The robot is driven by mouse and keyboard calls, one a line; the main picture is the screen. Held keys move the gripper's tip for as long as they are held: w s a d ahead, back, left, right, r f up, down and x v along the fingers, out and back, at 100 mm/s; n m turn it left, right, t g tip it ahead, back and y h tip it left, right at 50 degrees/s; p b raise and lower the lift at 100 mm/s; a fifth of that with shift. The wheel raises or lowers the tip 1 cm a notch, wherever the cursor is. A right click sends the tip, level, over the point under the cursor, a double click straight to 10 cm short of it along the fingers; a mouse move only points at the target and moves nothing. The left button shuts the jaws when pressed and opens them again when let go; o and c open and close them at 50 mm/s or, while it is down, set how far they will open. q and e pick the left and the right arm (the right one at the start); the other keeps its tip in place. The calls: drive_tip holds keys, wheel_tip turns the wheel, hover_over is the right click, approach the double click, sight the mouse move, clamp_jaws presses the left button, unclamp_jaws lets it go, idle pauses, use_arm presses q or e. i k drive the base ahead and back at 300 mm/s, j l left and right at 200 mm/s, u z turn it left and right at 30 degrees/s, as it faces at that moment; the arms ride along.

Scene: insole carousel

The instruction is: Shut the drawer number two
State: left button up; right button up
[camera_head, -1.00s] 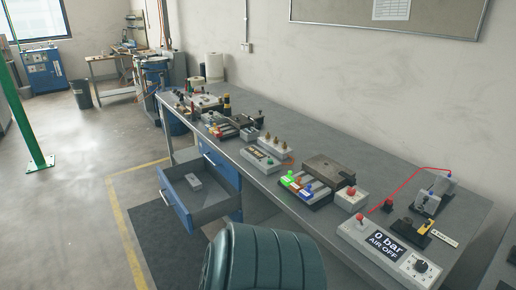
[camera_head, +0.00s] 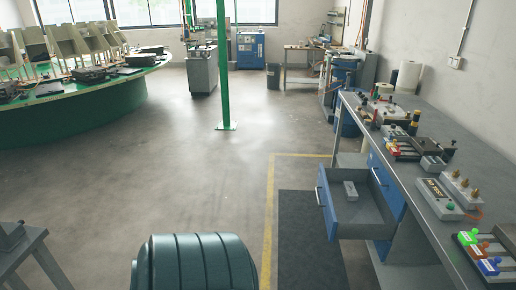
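A blue-fronted drawer (camera_head: 328,203) stands pulled out from the cabinet under the long workbench, on the right of the head view. Its grey inside shows, with a small light grey block (camera_head: 350,190) lying in it. A handle (camera_head: 320,196) runs along its front, which faces left. A closed blue front (camera_head: 385,187) shows beside and above it, under the bench top. I cannot read a number on either. Neither of my grippers is in view.
The workbench (camera_head: 428,205) carries several fixtures, including a box (camera_head: 440,198) with brass knobs nearby. A dark mat (camera_head: 308,232) lies in front of the drawer, bordered by a yellow floor line (camera_head: 269,225). A green post (camera_head: 224,75) stands ahead; a round green carousel (camera_head: 80,122) is at left. The middle floor is clear.

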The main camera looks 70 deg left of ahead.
sight(360, 220)
drive_tip(key=u, duration=1.7)
drive_tip(key=z, duration=0.35)
drive_tip(key=i+j+z, duration=0.4)
drive_tip(key=i, duration=0.2)
drive_tip(key=i+j+z, duration=0.35)
drive_tip(key=i+j, duration=0.2)
drive_tip(key=j, duration=0.1)
